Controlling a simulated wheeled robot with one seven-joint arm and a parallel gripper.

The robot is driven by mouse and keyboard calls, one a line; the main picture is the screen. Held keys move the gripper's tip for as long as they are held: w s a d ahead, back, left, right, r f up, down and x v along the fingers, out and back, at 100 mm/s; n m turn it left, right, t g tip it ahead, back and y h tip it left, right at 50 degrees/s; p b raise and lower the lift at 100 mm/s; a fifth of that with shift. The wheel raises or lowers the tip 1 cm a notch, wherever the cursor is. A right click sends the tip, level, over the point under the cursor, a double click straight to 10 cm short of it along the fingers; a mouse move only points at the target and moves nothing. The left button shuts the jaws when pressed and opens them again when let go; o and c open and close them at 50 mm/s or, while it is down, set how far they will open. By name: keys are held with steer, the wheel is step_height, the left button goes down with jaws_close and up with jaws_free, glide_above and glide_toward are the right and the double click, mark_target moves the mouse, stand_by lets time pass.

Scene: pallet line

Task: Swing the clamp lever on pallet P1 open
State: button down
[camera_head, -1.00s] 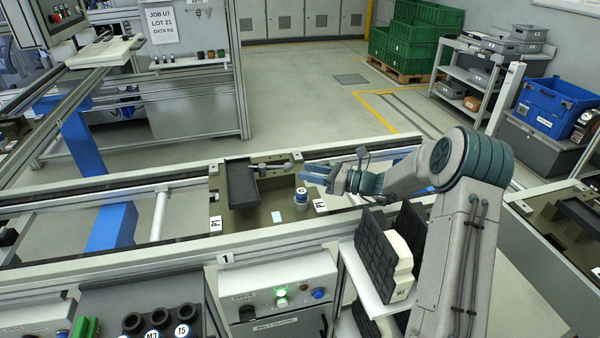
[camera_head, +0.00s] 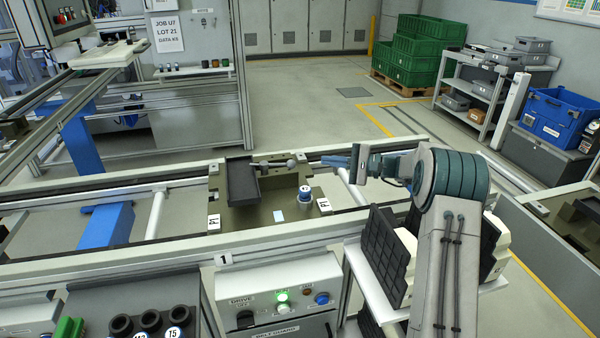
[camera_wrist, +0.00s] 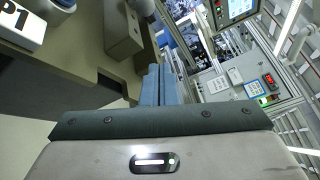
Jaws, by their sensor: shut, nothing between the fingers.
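Pallet P1 (camera_head: 240,216) is an olive-brown plate on the conveyor with P1 labels at both front corners. It also fills the upper left of the wrist view (camera_wrist: 60,60). The clamp lever (camera_head: 276,164) is a grey bar at the pallet's back edge, pointing right to a rounded end, beside a dark block (camera_head: 241,180). My gripper (camera_head: 326,159) is shut and empty, its blue fingers seen nearly edge-on just right of the lever's end. I cannot tell whether they touch. In the wrist view the closed fingers (camera_wrist: 159,85) lie beside the pallet's edge.
A blue-and-white cylinder (camera_head: 305,195) stands on the pallet, in front of my fingers. The conveyor's front rail (camera_head: 150,249) runs below, with a control box (camera_head: 283,303) under it. A rack of black and cream parts (camera_head: 386,255) stands close under my arm.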

steer(key=w+a+n, duration=0.1)
steer(key=a, duration=0.2)
steer(key=w+a+n+p, duration=0.1)
steer(key=a, duration=0.2)
steer(key=w+a+n, duration=0.1)
steer(key=a, duration=0.2)
steer(key=shift+w+a+f+g+p, duration=0.1)
steer(key=shift+w+a+g+p, duration=0.1)
steer(key=shift+a+g+p, duration=0.15)
steer(key=shift+s+d+r, duration=0.1)
steer(key=shift+s+d, duration=0.05)
steer(key=shift+s, duration=0.4)
steer(key=shift+s+d+r, duration=0.1)
steer(key=shift+s, duration=0.4)
steer(key=shift+s+d+r, duration=0.1)
steer(key=shift+s, duration=0.75)
steer(key=shift+s, duration=0.1)
steer(key=shift+s+b, duration=0.1)
steer(key=shift+b, duration=0.2)
steer(key=shift+s+t+h, duration=0.1)
steer(key=shift+t+h, duration=0.2)
steer(key=shift+t, duration=0.25)
steer(key=shift+m+b, duration=0.3)
